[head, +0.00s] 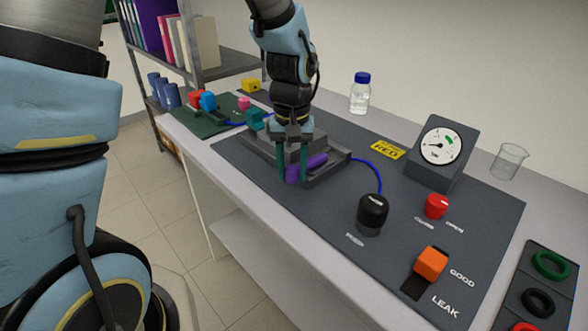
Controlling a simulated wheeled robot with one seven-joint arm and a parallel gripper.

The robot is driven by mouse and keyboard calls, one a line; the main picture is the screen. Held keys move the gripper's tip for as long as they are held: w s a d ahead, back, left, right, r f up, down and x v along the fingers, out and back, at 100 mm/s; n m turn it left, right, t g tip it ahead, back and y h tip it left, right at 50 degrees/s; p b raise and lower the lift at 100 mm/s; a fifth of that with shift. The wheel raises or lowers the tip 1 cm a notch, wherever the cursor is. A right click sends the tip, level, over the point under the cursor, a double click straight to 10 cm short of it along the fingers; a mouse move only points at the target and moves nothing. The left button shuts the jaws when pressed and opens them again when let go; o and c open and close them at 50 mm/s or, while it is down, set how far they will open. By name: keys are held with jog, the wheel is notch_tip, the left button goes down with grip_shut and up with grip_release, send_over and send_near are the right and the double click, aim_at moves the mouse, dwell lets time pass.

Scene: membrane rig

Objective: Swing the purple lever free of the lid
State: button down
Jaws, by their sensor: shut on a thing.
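The purple lever (312,163) is at the front of the grey clamp rig (262,151) on the dark mat. My gripper (295,176) points down over the rig, with its teal fingers around the lever's left part. It is shut on the lever. The lever lies low and roughly crosswise, its right end showing past the fingers. The lid (292,152) is mostly hidden behind my gripper and its fingers, so I cannot tell whether the lever still overlaps it.
A blue tube (372,167) runs from the rig towards the black knob (372,210). A gauge box (441,150), a red knob (437,206) and an orange switch (431,263) stand to the right. A blue-capped bottle (360,93) stands behind. The mat's front left is clear.

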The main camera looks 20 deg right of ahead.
jog(key=shift+w+d+r, duration=0.1)
jog(key=shift+w, duration=0.35)
jog(key=c, duration=0.6)
grip_release()
jog(key=shift+o, duration=0.7)
jog(key=shift+s, duration=0.15)
notch_tip(320, 180, up, 11)
jog(key=b, duration=0.2)
jog(key=shift+f, duration=0.2)
